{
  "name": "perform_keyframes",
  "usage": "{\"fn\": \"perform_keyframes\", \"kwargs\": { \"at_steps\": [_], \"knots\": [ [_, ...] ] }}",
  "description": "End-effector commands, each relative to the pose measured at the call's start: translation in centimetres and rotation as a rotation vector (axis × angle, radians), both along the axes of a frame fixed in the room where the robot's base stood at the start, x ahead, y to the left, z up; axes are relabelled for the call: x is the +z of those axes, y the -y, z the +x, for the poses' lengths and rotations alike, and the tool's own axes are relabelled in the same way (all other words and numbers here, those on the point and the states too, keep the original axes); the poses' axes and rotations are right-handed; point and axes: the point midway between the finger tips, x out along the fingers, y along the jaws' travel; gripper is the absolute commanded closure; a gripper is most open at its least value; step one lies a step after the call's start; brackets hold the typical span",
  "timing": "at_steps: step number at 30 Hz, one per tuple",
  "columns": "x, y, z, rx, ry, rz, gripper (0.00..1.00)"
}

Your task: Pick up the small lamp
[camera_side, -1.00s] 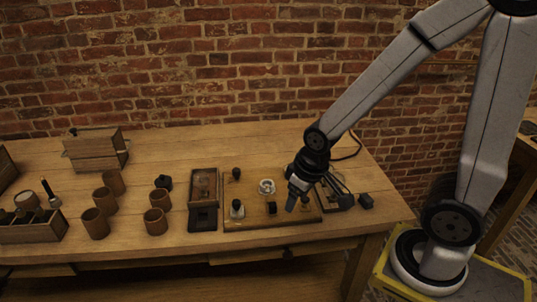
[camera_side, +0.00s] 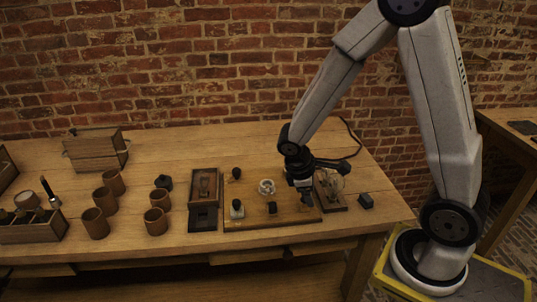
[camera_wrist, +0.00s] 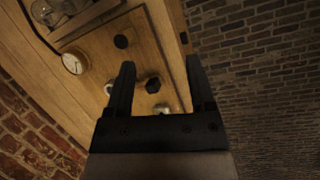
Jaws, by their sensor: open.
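The wooden board (camera_side: 245,221) on the bench bears several small fittings. The small lamp is too small to pick out with certainty. A pale fitting with a dark top (camera_side: 236,209) stands at the board's front left. A round white-rimmed fitting (camera_side: 267,187) and a black knob (camera_side: 272,208) sit nearer my gripper (camera_side: 304,202), which points down over the board's right part. In the wrist view, my gripper (camera_wrist: 160,92) is open with nothing held. A dark knob (camera_wrist: 152,84) shows between its fingers, and a pale fitting (camera_wrist: 162,108) is partly hidden by the gripper body.
A glass-topped device on a wooden base (camera_side: 331,195) stands close right of my gripper. A small black block (camera_side: 366,201) lies farther right. A dark-framed box (camera_side: 203,202) and several brown jars (camera_side: 156,221) stand left. The bench's front edge is near the board.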

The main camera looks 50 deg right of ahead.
Motion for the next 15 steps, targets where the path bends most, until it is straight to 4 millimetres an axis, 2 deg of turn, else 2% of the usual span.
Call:
{"fn": "perform_keyframes", "kwargs": {
  "at_steps": [15],
  "knots": [
    [-3.9,11.2,3.6,0.451,-0.479,-0.404,0.30]
  ]
}}
